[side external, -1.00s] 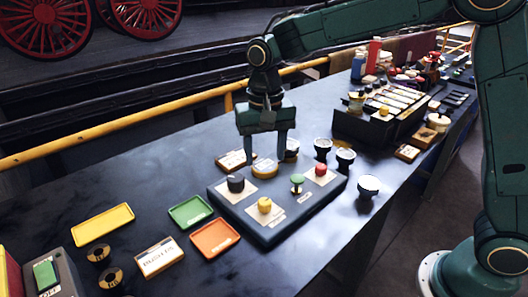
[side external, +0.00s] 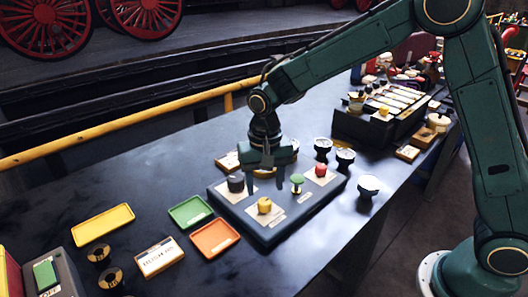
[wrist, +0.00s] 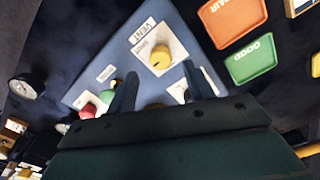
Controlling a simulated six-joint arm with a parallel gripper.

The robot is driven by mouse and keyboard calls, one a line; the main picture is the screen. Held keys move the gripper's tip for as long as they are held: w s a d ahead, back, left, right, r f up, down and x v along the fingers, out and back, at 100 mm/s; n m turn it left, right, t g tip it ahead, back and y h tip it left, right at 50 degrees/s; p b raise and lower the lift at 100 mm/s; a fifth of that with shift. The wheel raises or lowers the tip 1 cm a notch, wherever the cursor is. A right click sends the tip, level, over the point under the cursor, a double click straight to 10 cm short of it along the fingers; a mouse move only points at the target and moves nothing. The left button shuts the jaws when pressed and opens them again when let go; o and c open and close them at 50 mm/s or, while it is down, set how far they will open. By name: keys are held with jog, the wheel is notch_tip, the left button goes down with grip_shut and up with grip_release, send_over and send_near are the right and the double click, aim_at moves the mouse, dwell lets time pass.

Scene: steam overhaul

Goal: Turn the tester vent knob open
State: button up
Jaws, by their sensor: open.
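The tester is a blue-grey panel (side external: 268,238) on the dark bench. Its yellow knob (side external: 264,205) sits on a pale plate near the front edge. In the wrist view the yellow knob (wrist: 160,58) is next to a label reading VENT. My gripper (side external: 265,184) is above the panel, pointing down, behind the yellow knob in the side view. In the wrist view my gripper (wrist: 160,82) has its two fingers apart with nothing between them. The fingers appear clear of the yellow knob; their exact height above the panel is hard to tell.
The panel also carries a black knob (side external: 236,183), a green knob (side external: 297,181) and a red knob (side external: 320,170) close by. A green tray (side external: 190,211) and an orange tray (side external: 214,238) lie left of it. A gauge (side external: 368,186) stands right of it.

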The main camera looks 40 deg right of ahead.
aim_at(265, 202)
jog(key=shift+f, duration=2.6)
jog(key=c, duration=1)
jog(key=shift+o, duration=0.2)
